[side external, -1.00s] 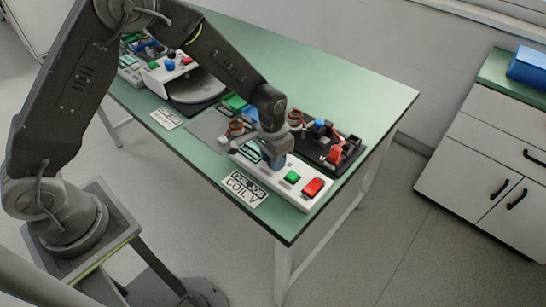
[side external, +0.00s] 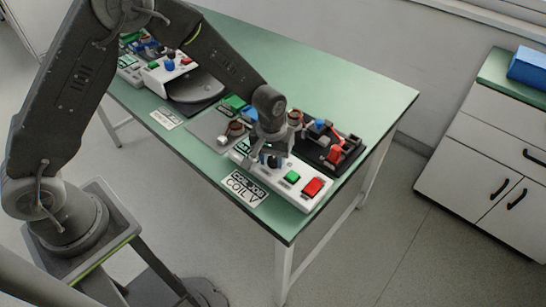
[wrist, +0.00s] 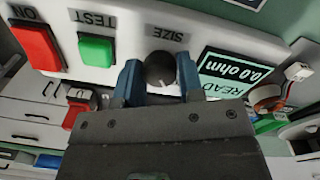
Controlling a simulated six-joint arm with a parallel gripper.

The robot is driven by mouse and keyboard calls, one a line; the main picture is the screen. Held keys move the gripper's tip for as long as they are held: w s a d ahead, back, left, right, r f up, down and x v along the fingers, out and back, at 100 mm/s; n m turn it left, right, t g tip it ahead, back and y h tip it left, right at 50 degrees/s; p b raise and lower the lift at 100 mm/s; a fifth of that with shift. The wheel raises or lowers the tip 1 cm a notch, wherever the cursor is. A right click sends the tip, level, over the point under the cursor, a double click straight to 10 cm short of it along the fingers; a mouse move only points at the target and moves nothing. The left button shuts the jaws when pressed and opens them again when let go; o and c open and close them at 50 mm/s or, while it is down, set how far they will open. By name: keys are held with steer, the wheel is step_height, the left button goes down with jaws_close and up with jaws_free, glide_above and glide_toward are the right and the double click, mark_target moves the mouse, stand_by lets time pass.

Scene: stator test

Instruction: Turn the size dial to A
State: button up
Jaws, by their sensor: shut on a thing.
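The size dial (wrist: 160,68) is a dark round knob under the word SIZE on the white test box (side external: 299,199). In the wrist view, my gripper (wrist: 158,74) has a blue finger on each side of the dial and is shut on it. The dial's pointer and any A mark cannot be made out. In the side view, my gripper (side external: 270,160) is down at the box and largely hides the dial.
A green TEST button (wrist: 96,50) and a red ON button (wrist: 38,46) sit beside the dial.

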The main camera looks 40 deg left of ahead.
mark_target(271, 159)
steer(key=shift+n, duration=0.9)
steer(key=o, duration=0.7)
steer(key=shift+c, duration=0.2)
step_height(271, 159, up, 14)
steer(key=shift+s+a, duration=0.15)
steer(key=shift+a, duration=0.05)
